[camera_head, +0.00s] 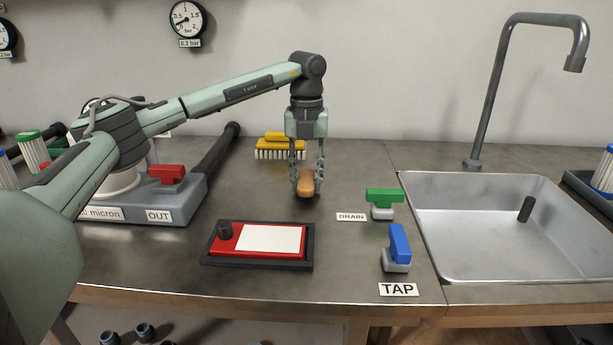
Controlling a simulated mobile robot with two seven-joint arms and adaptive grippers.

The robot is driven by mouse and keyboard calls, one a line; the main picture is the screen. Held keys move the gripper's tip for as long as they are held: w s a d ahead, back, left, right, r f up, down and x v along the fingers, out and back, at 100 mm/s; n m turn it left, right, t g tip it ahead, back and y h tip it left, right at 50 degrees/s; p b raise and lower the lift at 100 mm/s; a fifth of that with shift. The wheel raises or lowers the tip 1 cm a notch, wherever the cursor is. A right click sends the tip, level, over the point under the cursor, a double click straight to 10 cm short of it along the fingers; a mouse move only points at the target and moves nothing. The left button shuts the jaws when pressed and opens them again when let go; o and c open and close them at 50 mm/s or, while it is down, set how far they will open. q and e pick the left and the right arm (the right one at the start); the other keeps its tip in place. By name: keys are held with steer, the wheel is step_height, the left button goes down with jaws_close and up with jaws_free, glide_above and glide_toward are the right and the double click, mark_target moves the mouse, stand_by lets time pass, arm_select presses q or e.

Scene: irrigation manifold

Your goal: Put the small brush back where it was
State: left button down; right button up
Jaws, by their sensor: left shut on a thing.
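My left gripper (306,182) points straight down over the middle of the counter. It is shut on a brown, rounded piece (305,186), which looks like the small brush seen end-on; no bristles can be made out. It is close to the counter, and I cannot tell whether it touches. A yellow brush (281,146) with pale bristles sits at the back, behind and left of the gripper. My right gripper is not in view.
A red tray with a white pad (268,239) lies in front of the gripper. Green (384,195) and blue (399,245) valve handles stand to the right, before the sink (520,225). A grey manifold with a red OUT handle (166,175) is at left.

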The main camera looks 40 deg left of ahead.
mark_target(307, 178)
arm_select(q)
steer(key=c, duration=1.2)
jaws_free()
steer(key=shift+f, duration=0.1)
steer(key=shift+o, duration=0.2)
step_height(307, 178, up, 12)
steer(key=shift+r, duration=0.2)
